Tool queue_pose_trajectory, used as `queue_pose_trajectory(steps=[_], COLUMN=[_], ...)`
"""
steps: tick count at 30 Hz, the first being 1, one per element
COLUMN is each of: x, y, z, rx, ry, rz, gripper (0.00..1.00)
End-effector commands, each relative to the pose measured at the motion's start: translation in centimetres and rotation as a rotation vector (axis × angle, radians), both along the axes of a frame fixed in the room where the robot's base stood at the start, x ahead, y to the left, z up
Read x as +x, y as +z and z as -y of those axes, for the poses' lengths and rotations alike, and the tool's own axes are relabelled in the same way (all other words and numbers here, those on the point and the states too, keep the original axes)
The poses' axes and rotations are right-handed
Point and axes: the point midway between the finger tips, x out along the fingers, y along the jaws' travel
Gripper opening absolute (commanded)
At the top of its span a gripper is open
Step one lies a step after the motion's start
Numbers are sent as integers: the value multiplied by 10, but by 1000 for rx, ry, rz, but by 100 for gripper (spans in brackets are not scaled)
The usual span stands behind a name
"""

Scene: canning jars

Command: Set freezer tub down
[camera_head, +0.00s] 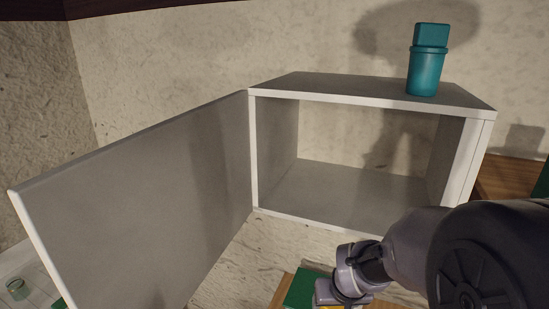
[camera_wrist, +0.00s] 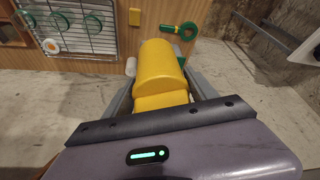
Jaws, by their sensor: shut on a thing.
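The freezer tub appears as a yellow, rounded, blocky body (camera_wrist: 160,75) in the middle of the wrist view. My gripper (camera_wrist: 157,72) is shut on it, with a grey finger along each side. The tub's far end and underside are hidden. In the head view, only a small yellow patch (camera_head: 328,299) shows beside my wrist at the bottom edge; the fingertips are not clear there. My wrist is low, in front of the open white cabinet (camera_head: 375,105).
The cabinet is empty inside, and its door (camera_head: 140,195) stands wide open to the left. A teal container (camera_head: 425,72) stands on its top, right of centre. A green surface (camera_head: 302,290) lies under my wrist. The wrist view shows a wire rack (camera_wrist: 75,42) and a green ring (camera_wrist: 187,31).

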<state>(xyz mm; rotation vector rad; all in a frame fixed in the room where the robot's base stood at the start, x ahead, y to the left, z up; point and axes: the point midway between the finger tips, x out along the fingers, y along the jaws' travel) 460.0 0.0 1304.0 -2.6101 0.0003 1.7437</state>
Motion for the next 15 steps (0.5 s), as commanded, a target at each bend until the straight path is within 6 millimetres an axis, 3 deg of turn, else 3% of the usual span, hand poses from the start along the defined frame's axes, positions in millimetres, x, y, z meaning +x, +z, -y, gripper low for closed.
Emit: queue_pose_trajectory(steps=[1,12,15], x=[0,1,1], y=[-49,-232,-269], z=[0,0,0], rx=[0,-2,-2], ry=[0,1,1], rz=[1,2,2], gripper=[24,24,24])
